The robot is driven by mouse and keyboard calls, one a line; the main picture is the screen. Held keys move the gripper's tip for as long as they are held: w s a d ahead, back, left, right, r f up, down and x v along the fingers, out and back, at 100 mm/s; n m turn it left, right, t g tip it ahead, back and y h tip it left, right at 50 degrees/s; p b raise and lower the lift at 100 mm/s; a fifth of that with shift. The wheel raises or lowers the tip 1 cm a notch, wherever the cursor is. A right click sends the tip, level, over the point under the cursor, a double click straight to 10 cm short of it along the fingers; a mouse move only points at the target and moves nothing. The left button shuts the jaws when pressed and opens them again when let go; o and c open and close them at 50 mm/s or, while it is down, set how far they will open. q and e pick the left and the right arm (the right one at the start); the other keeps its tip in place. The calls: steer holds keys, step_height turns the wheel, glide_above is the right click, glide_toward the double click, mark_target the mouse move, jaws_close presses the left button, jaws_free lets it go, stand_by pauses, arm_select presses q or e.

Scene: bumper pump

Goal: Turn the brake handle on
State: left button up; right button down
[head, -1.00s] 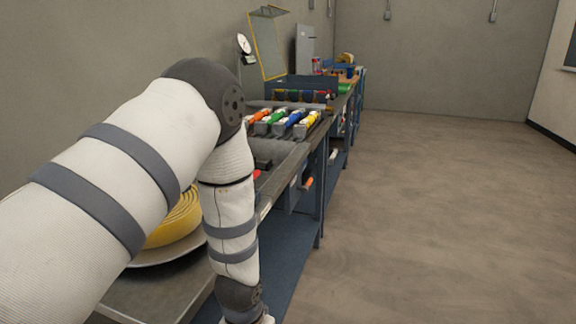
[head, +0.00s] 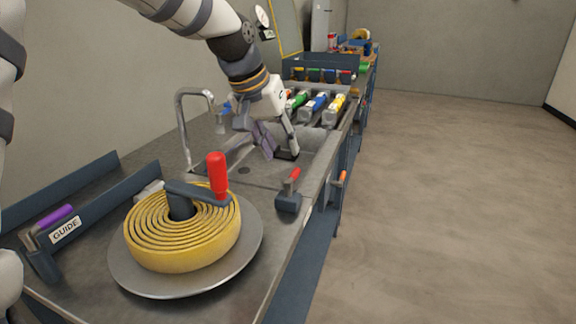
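A small lever with a red grip (head: 294,179) on a dark block (head: 288,203) stands near the bench's front edge, right of the hose reel; it looks like the brake handle. The grip leans up and away. My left gripper (head: 281,155) is over the sink, beyond and slightly left of the lever, pointing down. Its fingers look spread, with nothing between them, and it is apart from the lever. My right gripper is not in view.
The yellow hose coil (head: 170,252) sits on a round metal plate (head: 135,279), with a red crank knob (head: 217,172) standing up. A GUIDE rail (head: 85,213) is at left. A faucet (head: 184,125) stands behind the sink. An orange handle (head: 341,180) juts from the bench front. The floor at right is clear.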

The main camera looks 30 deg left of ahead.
mark_target(293, 173)
arm_select(q)
steer(key=x, duration=0.8)
steer(key=shift+a+b, duration=0.1)
steer(key=shift+b, duration=0.2)
steer(key=shift+r, duration=0.1)
jaws_close()
